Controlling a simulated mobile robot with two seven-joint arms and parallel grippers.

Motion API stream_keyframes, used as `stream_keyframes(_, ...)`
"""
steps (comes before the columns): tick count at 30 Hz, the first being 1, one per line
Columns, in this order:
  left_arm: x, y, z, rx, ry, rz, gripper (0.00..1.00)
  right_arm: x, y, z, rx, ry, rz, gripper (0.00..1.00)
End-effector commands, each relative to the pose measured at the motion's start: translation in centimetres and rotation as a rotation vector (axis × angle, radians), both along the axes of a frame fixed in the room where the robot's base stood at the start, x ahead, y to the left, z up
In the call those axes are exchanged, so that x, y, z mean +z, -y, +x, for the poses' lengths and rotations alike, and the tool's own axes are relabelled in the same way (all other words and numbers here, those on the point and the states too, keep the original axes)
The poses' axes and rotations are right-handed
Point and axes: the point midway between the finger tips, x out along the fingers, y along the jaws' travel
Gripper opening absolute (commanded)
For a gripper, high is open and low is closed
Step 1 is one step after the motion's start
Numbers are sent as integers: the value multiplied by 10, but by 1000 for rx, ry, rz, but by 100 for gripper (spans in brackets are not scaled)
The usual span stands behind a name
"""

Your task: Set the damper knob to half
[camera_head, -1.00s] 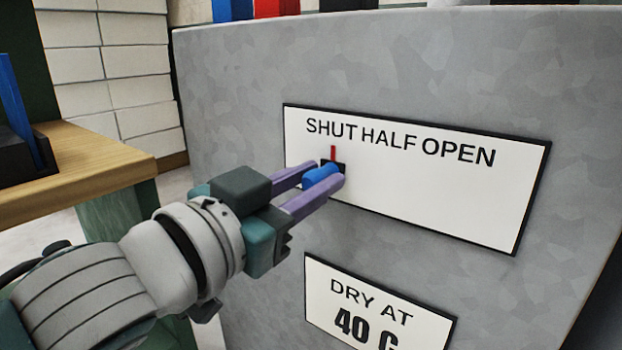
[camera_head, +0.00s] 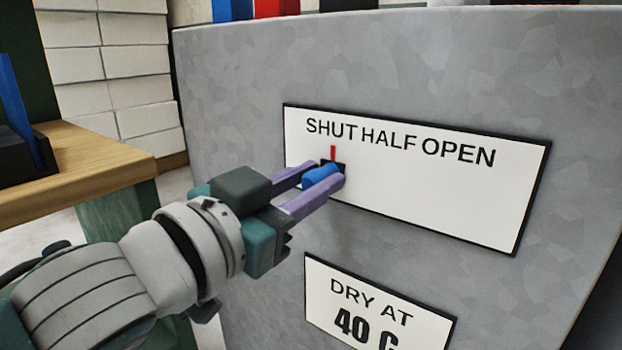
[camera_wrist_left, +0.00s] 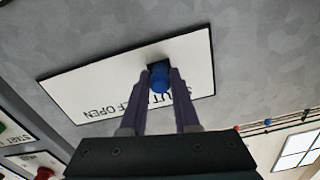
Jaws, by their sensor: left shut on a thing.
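The blue damper knob (camera_head: 322,173) sits on a black mount on the white label plate (camera_head: 440,205), which reads SHUT HALF OPEN. A red pointer mark (camera_head: 333,153) stands above the knob, below the end of the word SHUT and left of HALF. My left gripper (camera_head: 318,182) is shut on the knob, its purple fingers on either side of it. The knob (camera_wrist_left: 159,77) also shows between the fingers in the left wrist view, with the plate (camera_wrist_left: 75,95) behind it. My right gripper is not in view.
The plate is on a grey metal cabinet face (camera_head: 240,90). A lower sign (camera_head: 375,310) reads DRY AT 40 C. A wooden bench (camera_head: 90,165) stands at the left. Red and green buttons show at the left of the wrist view.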

Motion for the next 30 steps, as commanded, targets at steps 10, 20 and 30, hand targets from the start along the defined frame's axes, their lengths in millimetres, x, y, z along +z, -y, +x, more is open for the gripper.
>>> stream_keyframes(10, 1, 36, -26, -2, -6, -7, 0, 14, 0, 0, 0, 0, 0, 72)
stream_keyframes(20, -1, 49, -35, 0, -2, 1, 0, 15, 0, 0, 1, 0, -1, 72)
stream_keyframes(30, 0, 48, -35, 1, -1, 0, 57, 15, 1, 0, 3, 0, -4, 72)
